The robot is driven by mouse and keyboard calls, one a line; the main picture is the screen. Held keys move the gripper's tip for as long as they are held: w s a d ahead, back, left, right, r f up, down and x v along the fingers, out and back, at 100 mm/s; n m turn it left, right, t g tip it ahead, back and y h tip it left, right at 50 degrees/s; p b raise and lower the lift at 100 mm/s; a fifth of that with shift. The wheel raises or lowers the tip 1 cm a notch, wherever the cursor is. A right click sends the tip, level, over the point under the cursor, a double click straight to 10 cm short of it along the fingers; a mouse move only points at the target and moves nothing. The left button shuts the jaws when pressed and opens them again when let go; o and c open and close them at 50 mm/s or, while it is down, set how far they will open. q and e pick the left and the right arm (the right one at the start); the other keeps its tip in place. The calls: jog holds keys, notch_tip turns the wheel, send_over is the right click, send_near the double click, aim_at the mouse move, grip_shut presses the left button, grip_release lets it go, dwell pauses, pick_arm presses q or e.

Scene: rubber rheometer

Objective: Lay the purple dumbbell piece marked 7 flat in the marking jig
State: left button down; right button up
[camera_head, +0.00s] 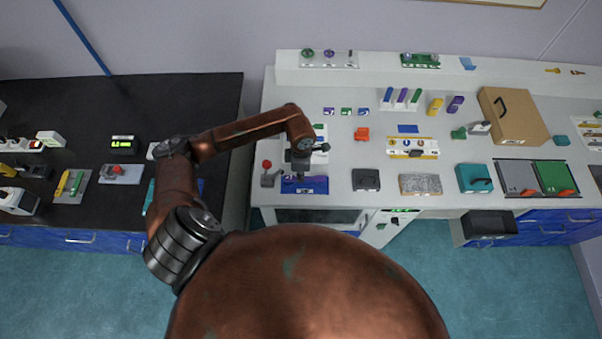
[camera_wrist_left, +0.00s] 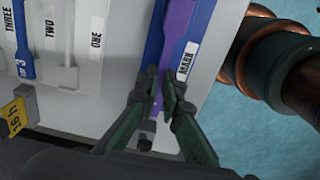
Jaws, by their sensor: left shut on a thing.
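The purple dumbbell piece (camera_wrist_left: 173,38) shows in the left wrist view as a long strip running between my fingertips; its mark 7 cannot be read there. My left gripper (camera_wrist_left: 160,90) is shut on it. The blue marking jig (camera_wrist_left: 153,42), with a white label reading MARK, lies directly under and beside the strip. I cannot tell whether the strip touches the jig floor. In the head view my left gripper (camera_head: 300,172) is above the jig (camera_head: 318,185) at the bench's front left, hiding part of it and of the piece. My right gripper is not in view.
A white rack (camera_wrist_left: 75,40) labelled ONE, TWO and THREE is beside the jig; a blue piece (camera_wrist_left: 22,50) marked 3 lies at THREE. A red-knobbed device (camera_head: 268,175) stands left of the jig, a dark box (camera_head: 366,180) right. The bench's front edge is close.

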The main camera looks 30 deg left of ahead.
pick_arm(q)
jog(key=shift+f, duration=0.4)
jog(key=shift+f+b, duration=0.55)
jog(key=shift+b, duration=0.1)
jog(key=c, duration=2)
grip_release()
jog(key=shift+r, duration=0.1)
notch_tip(320, 180, up, 12)
jog(key=shift+f, duration=0.1)
